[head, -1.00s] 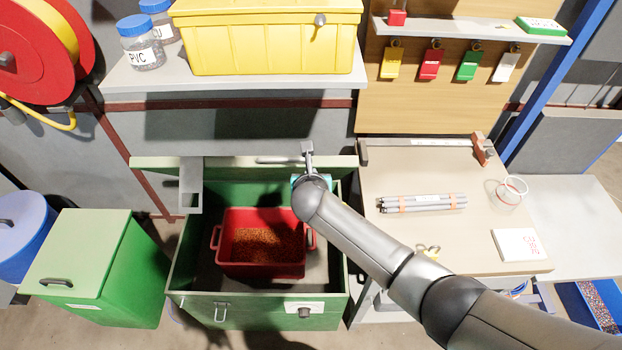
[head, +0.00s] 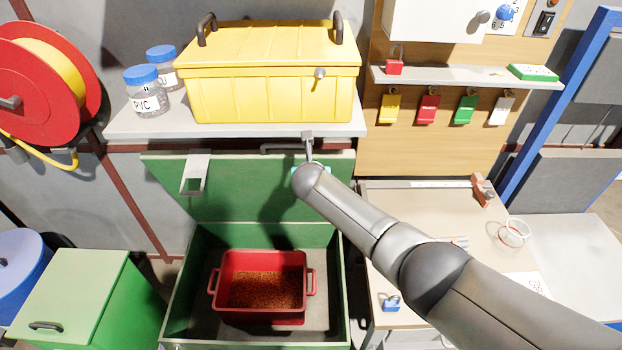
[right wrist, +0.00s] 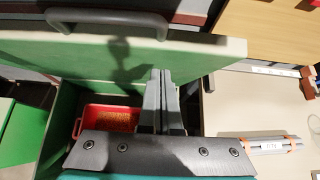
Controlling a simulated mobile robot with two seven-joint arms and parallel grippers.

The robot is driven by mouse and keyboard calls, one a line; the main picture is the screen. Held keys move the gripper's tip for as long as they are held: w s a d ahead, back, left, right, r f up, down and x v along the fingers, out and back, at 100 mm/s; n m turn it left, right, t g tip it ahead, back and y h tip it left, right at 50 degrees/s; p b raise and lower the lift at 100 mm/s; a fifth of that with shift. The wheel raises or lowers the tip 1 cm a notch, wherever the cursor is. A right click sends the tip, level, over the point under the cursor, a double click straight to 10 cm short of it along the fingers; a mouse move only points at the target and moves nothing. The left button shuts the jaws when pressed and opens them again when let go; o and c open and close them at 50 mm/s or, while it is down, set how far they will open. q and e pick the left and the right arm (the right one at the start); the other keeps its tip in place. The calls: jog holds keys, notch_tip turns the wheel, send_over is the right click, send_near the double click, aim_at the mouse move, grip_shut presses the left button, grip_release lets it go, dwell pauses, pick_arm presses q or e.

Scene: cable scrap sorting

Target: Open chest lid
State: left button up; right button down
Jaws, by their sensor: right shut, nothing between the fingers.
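The green chest (head: 176,290) stands open at lower centre in the head view. Its lid (head: 235,185) stands raised at the back, inner face towards me. A dark handle (head: 280,148) runs along the lid's top edge and also shows in the right wrist view (right wrist: 108,20). A metal hasp plate (head: 194,174) hangs from the lid's left part. My right gripper (head: 307,138) is at the lid's top edge, right of the handle's middle. In the right wrist view its fingers (right wrist: 160,85) are shut and empty, in front of the lid's inner face; contact is unclear. My left gripper is out of view.
A red bin (head: 262,309) of copper-coloured granules sits inside the chest. A yellow box (head: 270,92) stands on the shelf (head: 120,122) above the lid. A workbench (head: 390,210) is at right, a green cabinet (head: 65,285) at left.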

jog(key=shift+r, duration=0.1)
dwell(0.5)
jog(key=p+v, duration=0.6)
jog(key=v, duration=0.9)
